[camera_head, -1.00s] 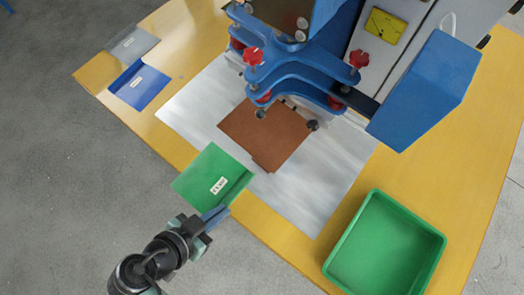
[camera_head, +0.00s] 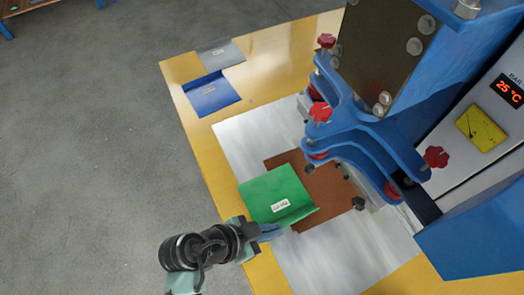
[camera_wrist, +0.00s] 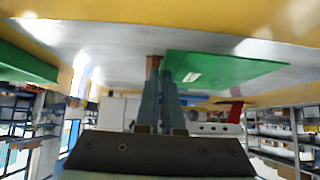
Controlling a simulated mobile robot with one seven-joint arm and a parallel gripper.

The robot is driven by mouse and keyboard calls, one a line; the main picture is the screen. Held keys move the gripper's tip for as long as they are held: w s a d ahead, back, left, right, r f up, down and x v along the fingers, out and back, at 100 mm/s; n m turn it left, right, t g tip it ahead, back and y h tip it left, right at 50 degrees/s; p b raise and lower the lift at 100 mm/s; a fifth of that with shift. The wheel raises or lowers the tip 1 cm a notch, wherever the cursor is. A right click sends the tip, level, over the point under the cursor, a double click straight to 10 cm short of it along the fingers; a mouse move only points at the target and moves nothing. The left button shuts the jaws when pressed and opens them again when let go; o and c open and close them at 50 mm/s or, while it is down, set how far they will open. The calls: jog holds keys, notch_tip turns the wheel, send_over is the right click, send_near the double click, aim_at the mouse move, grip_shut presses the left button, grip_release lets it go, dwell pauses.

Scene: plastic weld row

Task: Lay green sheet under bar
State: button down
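The green sheet (camera_head: 275,196) has a raised fold along one edge and a small white label. It also shows in the wrist view (camera_wrist: 225,69). My gripper (camera_head: 272,232) is shut on the sheet's folded edge; in the wrist view its two fingers (camera_wrist: 161,75) are close together beside the sheet. The sheet overlaps the brown pad (camera_head: 325,188) in the head view, in front of the blue clamp assembly (camera_head: 375,140) of the welder. Whether it touches the pad cannot be told. The bar itself is hidden behind the blue clamp parts.
A blue sheet (camera_head: 212,95) and a grey sheet (camera_head: 220,53) lie at the table's far left. A white metal plate (camera_head: 245,138) lies under the brown pad on the yellow table (camera_head: 182,70). The welder has red knobs (camera_head: 436,157) and a 25 °C display (camera_head: 507,91).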

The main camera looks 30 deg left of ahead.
aim_at(317, 209)
jog(key=w+d, duration=0.2)
jog(key=w, duration=0.1)
jog(key=w+d+b, duration=0.1)
jog(key=w+d, duration=0.1)
jog(key=w, duration=0.1)
jog(key=w+d+b, duration=0.1)
jog(key=w+d, duration=0.2)
jog(key=shift+w+f, duration=0.3)
jog(key=shift+f, duration=0.05)
jog(key=shift+w+d+f+b, duration=0.2)
jog(key=shift+w+f+b, duration=0.05)
jog(key=shift+f+b, duration=0.65)
jog(key=shift+f, duration=0.15)
jog(key=shift+s+a+p, duration=0.1)
jog(key=shift+p, duration=0.2)
dwell(0.3)
jog(key=shift+f, duration=0.1)
dwell(0.5)
jog(key=c, duration=1)
grip_release()
jog(key=shift+o, duration=0.2)
jog(key=shift+r, duration=0.2)
